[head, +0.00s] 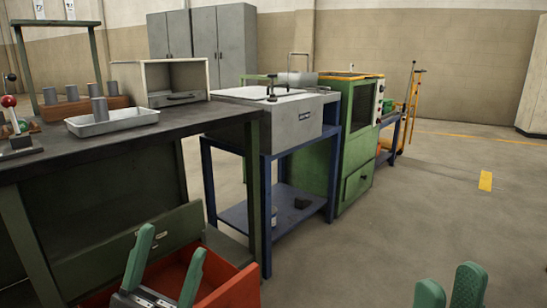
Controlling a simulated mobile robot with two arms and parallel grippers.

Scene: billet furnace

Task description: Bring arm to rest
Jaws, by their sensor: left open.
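My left gripper (173,240) shows at the lower left, its two green fingers spread apart with nothing between them. It appears in front of an orange-red bin (232,290) beside the dark workbench (130,143). My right gripper (449,276) shows at the bottom right edge. Only its green fingertips are in view, with a gap between them and bare floor behind. The rest of the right gripper is cut off by the frame.
A metal tray (112,122) with a grey cylinder stands on the workbench, near a red-knobbed lever (9,102). A grey box-shaped unit on a blue stand (268,215) and a green machine (357,140) stand beyond.

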